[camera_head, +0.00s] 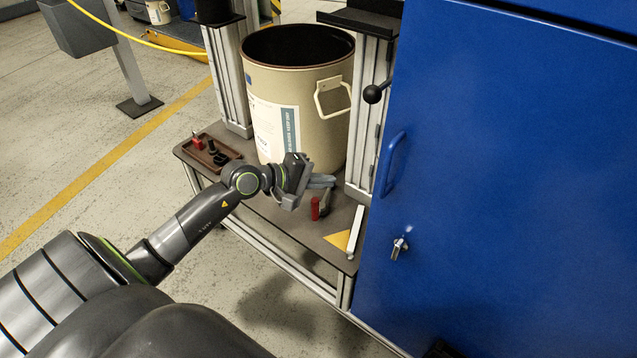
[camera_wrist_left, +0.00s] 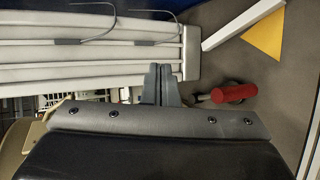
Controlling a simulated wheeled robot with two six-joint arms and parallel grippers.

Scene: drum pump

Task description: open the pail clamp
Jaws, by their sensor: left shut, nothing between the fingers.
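The pail clamp shows as a red grip (camera_head: 315,208) beside a small metal part, on the bench in front of the pail. In the left wrist view its red grip (camera_wrist_left: 235,93) lies right of my fingers, and its metal part is partly hidden. The large beige pail (camera_head: 325,110) stands open-topped between two metal posts. My left gripper (camera_head: 322,181) is shut and empty, just above the clamp in the head view; its closed fingers (camera_wrist_left: 161,84) are apart from the red grip in the wrist view. Whether the clamp presses on the pail cannot be told. My right gripper is not in view.
A blue cabinet (camera_head: 500,150) with a handle and key stands close on the right. A black-knobbed lever (camera_head: 374,94) sticks out by the right post. A brown tray (camera_head: 211,154) with small parts lies on the bench's left. A white bar (camera_head: 355,232) and yellow triangle (camera_head: 338,240) lie near the front right.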

